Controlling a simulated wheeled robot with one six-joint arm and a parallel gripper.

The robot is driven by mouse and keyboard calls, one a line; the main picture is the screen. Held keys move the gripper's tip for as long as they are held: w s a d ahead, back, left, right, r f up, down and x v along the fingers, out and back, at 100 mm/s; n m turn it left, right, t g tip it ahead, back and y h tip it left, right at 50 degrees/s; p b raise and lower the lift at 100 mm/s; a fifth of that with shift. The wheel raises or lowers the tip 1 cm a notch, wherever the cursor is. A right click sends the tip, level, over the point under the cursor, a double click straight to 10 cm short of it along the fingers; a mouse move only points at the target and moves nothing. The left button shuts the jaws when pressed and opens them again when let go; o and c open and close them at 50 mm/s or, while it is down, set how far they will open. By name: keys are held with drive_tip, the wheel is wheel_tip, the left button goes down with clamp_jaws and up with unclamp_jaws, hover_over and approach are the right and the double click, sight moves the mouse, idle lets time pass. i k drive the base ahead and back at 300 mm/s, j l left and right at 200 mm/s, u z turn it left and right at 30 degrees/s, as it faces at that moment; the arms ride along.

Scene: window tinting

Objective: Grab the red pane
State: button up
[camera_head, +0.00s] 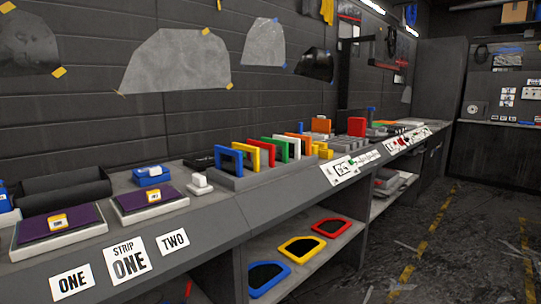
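A red-framed pane (331,227) with dark glass lies flat on the lower shelf (300,235) under the bench. A yellow-framed pane (302,248) and a blue-framed pane (268,277) lie beside it, nearer to me. Another red frame (272,154) stands upright in a grey rack (250,180) on the bench top, between a yellow frame (250,158) and a green frame (282,152). My gripper does not show in this view, so its state and its place relative to the panes are hidden.
The grey bench (220,215) runs along the left wall. Purple pads (150,198) and a blue box (151,175) stand on it at the left. The floor (440,240) to the right is open, with yellow lines and scattered scraps. A cabinet (440,80) stands at the back.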

sight(267, 151)
drive_tip(key=i+j, duration=0.15)
drive_tip(key=i, duration=0.85)
drive_tip(key=i+j, duration=0.1)
drive_tip(key=i, duration=0.9)
